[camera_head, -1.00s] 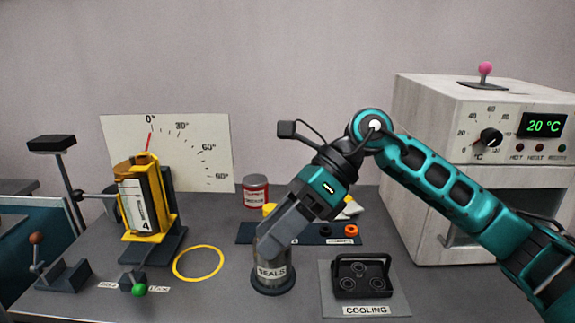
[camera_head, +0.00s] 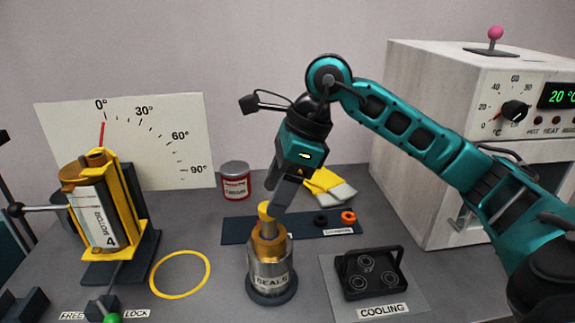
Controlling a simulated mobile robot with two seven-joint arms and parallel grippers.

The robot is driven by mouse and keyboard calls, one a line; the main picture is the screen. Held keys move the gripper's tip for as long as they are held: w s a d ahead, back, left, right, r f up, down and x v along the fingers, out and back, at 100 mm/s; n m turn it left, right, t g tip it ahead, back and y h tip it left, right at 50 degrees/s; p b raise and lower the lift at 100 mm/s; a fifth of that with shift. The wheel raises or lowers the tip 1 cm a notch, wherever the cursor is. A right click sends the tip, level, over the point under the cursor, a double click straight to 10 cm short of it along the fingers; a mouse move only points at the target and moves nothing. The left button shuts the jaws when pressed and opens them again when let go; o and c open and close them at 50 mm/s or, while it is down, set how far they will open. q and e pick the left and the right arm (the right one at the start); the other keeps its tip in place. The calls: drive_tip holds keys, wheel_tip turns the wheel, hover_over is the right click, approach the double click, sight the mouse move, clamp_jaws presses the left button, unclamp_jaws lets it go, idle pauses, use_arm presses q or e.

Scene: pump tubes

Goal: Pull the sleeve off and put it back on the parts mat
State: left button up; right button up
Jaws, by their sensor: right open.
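The SEALS post (camera_head: 271,276) is a metal cylinder on a dark base, with a brass-coloured part (camera_head: 268,243) at its top. A small piece with a yellow top (camera_head: 265,211) and grey body shows just above the brass. I cannot tell whether it stands in the post or behind it, nor whether it is the sleeve. My right gripper (camera_head: 277,208) is open, pointing down, with its fingertips close beside the yellow top; contact is unclear. The dark parts mat (camera_head: 233,229) lies behind the post, holding a black ring (camera_head: 320,220) and an orange ring (camera_head: 348,217). My left gripper is not in view.
The COOLING tray (camera_head: 369,274) with a dark handled rack is right of the post. A yellow ring (camera_head: 180,274) and yellow pump stand (camera_head: 105,215) are left. A red-and-white can (camera_head: 235,181) and gloves (camera_head: 330,186) stand behind. A white oven (camera_head: 430,140) is at right.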

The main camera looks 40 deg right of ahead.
sight(264, 207)
drive_tip(key=x, duration=0.4)
drive_tip(key=shift+w+a+f, duration=0.1)
drive_tip(key=shift+f, duration=0.15)
drive_tip(key=shift+x, duration=0.75)
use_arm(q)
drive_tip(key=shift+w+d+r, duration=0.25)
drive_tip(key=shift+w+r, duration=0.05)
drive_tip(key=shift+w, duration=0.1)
use_arm(e)
drive_tip(key=c, duration=1.2)
drive_tip(key=o, duration=0.5)
clamp_jaws()
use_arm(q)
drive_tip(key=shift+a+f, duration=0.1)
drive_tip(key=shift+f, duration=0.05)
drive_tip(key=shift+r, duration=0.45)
use_arm(e)
drive_tip(key=shift+r, duration=0.75)
